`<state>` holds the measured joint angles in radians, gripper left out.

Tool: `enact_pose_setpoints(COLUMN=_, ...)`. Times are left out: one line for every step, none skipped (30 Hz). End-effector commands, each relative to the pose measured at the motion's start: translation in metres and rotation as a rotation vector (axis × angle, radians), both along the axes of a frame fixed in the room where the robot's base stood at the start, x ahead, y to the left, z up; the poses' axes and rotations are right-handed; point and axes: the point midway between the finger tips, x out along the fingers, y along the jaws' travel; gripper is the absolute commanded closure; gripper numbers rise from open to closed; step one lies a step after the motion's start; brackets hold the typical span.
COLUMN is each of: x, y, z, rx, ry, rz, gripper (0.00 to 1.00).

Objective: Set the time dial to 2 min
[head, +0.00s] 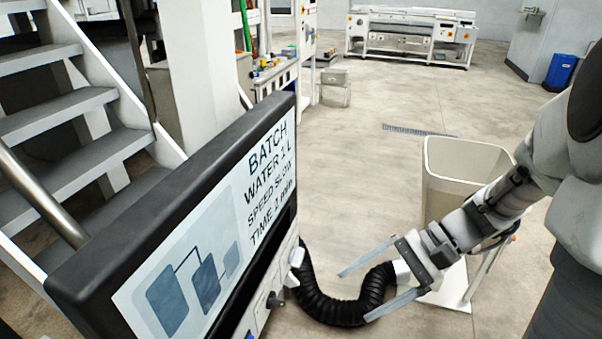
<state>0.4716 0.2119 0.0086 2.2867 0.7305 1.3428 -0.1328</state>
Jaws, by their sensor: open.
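A control panel (262,306) slants away below a black-framed screen (190,240) at the left. The screen reads BATCH, WATER 1 L, SPEED SLOW and a TIME line that looks like 2 min. A small dark knob (275,299) sticks out from the panel, and a pale fitting (296,257) sits farther along it. I cannot tell which one is the time dial, and no scale or pointer can be read. My gripper (354,298) is open and empty, to the right of the panel and apart from it. Its fingers point left towards the panel.
A ribbed black hose (335,308) curves from the panel past my gripper's fingers. A pale open bin (465,150) on a white frame stands behind my arm. Stairs (75,120) rise at the left. The floor behind is mostly clear.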

Motion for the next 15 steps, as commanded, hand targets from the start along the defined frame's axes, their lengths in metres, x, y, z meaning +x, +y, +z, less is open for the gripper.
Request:
enact_pose_setpoints(x=0.006, y=-0.003, z=-0.016, rx=0.07, ry=0.04, rz=-0.052, gripper=0.12)
enact_pose_setpoints(x=0.011, y=-0.005, z=-0.021, rx=0.109, ry=0.057, rz=-0.082, gripper=0.12)
enact_pose_setpoints(x=0.016, y=-0.007, z=-0.027, rx=0.164, ry=0.08, rz=-0.12, gripper=0.12)
enact_pose_setpoints(x=0.021, y=-0.009, z=-0.032, rx=0.204, ry=0.095, rz=-0.152, gripper=0.12)
enact_pose_setpoints(x=0.025, y=-0.012, z=-0.037, rx=0.245, ry=0.11, rz=-0.183, gripper=0.12)
enact_pose_setpoints(x=0.031, y=-0.016, z=-0.043, rx=0.299, ry=0.127, rz=-0.225, gripper=0.12)
enact_pose_setpoints(x=0.036, y=-0.019, z=-0.048, rx=0.339, ry=0.138, rz=-0.257, gripper=0.12)
enact_pose_setpoints(x=0.04, y=-0.023, z=-0.053, rx=0.379, ry=0.148, rz=-0.288, gripper=0.12)
enact_pose_setpoints(x=0.046, y=-0.028, z=-0.06, rx=0.43, ry=0.162, rz=-0.33, gripper=0.12)
enact_pose_setpoints(x=0.05, y=-0.032, z=-0.064, rx=0.466, ry=0.17, rz=-0.359, gripper=0.12)
enact_pose_setpoints(x=0.054, y=-0.036, z=-0.069, rx=0.499, ry=0.176, rz=-0.387, gripper=0.12)
enact_pose_setpoints(x=0.058, y=-0.041, z=-0.074, rx=0.541, ry=0.183, rz=-0.423, gripper=0.12)
enact_pose_setpoints(x=0.062, y=-0.045, z=-0.078, rx=0.569, ry=0.186, rz=-0.448, gripper=0.12)
enact_pose_setpoints(x=0.064, y=-0.049, z=-0.081, rx=0.593, ry=0.189, rz=-0.469, gripper=0.12)
enact_pose_setpoints(x=0.067, y=-0.053, z=-0.084, rx=0.623, ry=0.192, rz=-0.494, gripper=0.12)
